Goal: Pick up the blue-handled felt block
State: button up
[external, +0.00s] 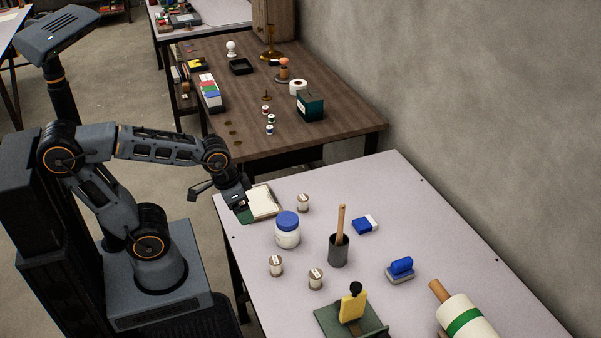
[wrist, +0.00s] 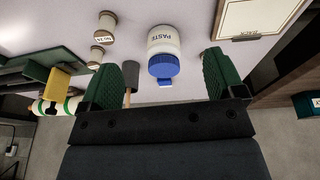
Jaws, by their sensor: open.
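The blue-handled felt block (external: 401,266) rests on the light table, right of the middle in the external view, with its blue grip on top of a grey base. I cannot make it out surely in the wrist view.
Between gripper and block stand a blue-lidded paste jar (external: 287,232), a dark cup with a wooden stick (external: 338,250) and a blue-and-white block (external: 365,225). Several thread spools (external: 276,265) stand nearby. A yellow-handled tool (external: 352,307) and a white roll (external: 466,321) lie in front.

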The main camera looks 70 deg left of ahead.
jog(key=shift+s+a+f+y, duration=0.1)
jog(key=shift+a+y, duration=0.05)
jog(key=shift+a, duration=0.2)
jog(key=shift+s+a+f+y, duration=0.1)
jog(key=shift+a+y, duration=0.05)
jog(key=shift+a, duration=0.2)
jog(key=shift+o, duration=0.3)
